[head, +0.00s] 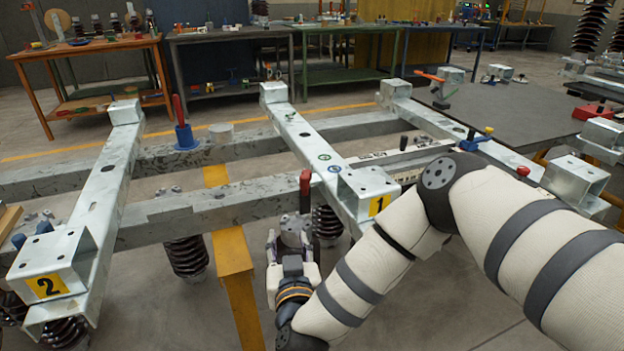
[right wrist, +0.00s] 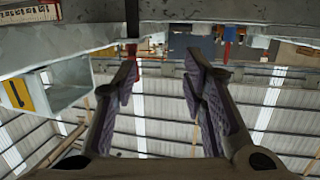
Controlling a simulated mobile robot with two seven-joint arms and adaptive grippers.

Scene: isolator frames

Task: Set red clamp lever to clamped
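A red clamp lever (head: 305,184) stands upright at the near rail, beside the beam end labelled 1. In the right wrist view, which looks upside down, a bit of red (right wrist: 132,48) shows by the left finger's tip. My right gripper (head: 291,222) is just below and left of this lever in the head view. In the right wrist view my right gripper (right wrist: 163,62) has its fingers spread with a clear gap and nothing held. Contact with the lever cannot be told. A second red lever (head: 178,108) stands upright on a blue base further back. My left gripper is not in view.
Galvanised beams (head: 305,135) cross two long rails (head: 165,218). A yellow post (head: 238,285) stands left of my right gripper. Dark ribbed insulators (head: 187,257) hang below the frame. An orange-red lever (head: 430,77) and a blue-handled part (head: 475,138) lie further right.

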